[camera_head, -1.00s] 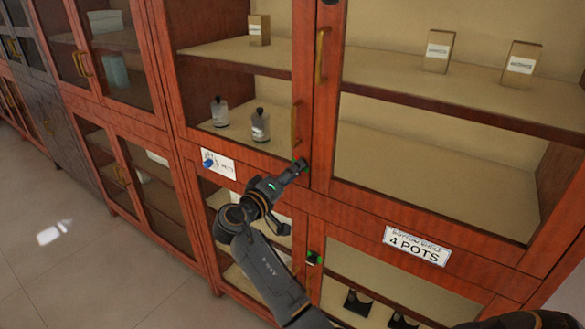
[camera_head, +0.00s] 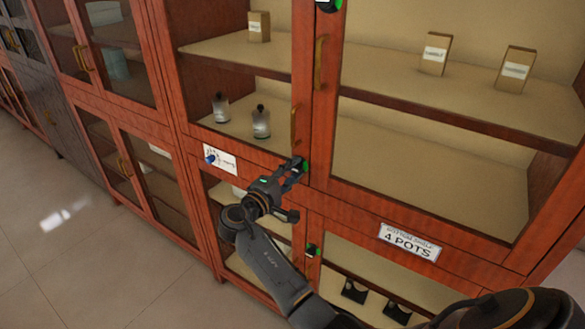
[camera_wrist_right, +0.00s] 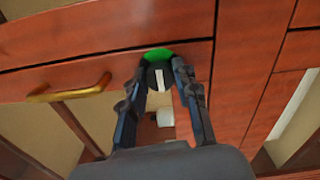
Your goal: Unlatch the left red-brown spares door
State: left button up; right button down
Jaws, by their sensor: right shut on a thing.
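The left red-brown glazed door (camera_head: 310,90) stands closed, with a brass handle (camera_head: 296,125) near its right edge. At its lower right corner is a latch, a dark knob with a white line on a green disc (camera_head: 306,167). The green disc also shows in the right wrist view (camera_wrist_right: 172,54). My right gripper (camera_head: 300,166) is at this latch. In the right wrist view, its two fingers (camera_wrist_right: 164,78) are closed on the knob from either side, with the white line showing between them. My left gripper is not in view.
The neighbouring right door has a brass handle (camera_head: 319,62). Other green latches sit at the top (camera_head: 331,5) and below (camera_head: 312,251). A small sign (camera_head: 220,159) and a "4 POTS" label (camera_head: 409,243) mark the frame. Jars (camera_head: 261,122) and boxes stand behind glass.

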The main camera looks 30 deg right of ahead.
jog(key=shift+r, duration=0.15)
dwell(0.3)
jog(key=c, duration=1)
grip_release()
jog(key=shift+w, duration=0.1)
jog(key=v, duration=0.7)
jog(key=shift+a, duration=0.25)
